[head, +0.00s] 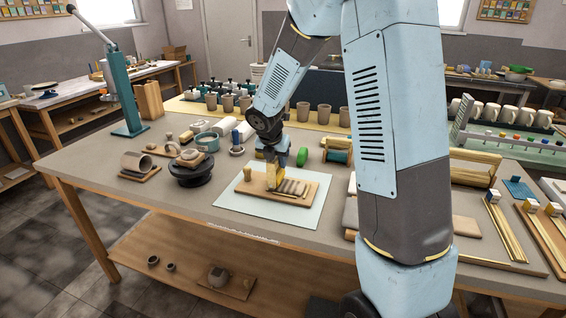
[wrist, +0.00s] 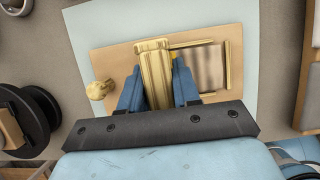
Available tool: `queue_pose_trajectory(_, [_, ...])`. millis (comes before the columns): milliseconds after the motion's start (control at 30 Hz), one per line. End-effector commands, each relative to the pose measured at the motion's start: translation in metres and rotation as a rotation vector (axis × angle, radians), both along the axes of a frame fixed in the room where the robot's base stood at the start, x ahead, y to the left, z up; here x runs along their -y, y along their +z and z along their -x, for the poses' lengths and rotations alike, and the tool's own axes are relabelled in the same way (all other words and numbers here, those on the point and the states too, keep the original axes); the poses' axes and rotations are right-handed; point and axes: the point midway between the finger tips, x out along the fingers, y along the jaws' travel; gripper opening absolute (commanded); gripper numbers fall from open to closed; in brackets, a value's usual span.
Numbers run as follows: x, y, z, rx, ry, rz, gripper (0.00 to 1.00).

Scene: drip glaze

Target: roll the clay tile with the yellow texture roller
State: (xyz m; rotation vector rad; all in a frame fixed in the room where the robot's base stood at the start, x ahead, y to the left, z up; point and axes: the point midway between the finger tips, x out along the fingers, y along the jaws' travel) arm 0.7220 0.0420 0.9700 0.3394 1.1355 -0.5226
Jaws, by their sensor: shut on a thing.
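My gripper (head: 272,162) is shut on the yellow texture roller (wrist: 153,62), a ridged yellow cylinder that also shows in the head view (head: 271,180). Blue fingers press it from both sides. The roller is at the left edge of the clay tile (wrist: 202,67), a flat brownish slab with darker bands. In the head view the tile (head: 292,187) lies on a wooden board on a pale sheet. I cannot tell whether the roller touches the tile. Part of the roller is hidden by the fingers.
Thin yellow strips (wrist: 228,64) border the tile. A small tan stamp-like piece (wrist: 98,90) stands on the board's left. The pale sheet (head: 235,200) has bare room. A dark turntable (head: 191,175) is to the left, and a green roll (head: 302,156) is behind.

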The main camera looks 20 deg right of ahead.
Motion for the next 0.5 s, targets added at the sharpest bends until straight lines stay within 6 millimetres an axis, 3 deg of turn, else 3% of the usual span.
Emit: queue_pose_trajectory(500, [0.002, 0.020, 0.001, 0.000, -0.001, 0.000, 0.00])
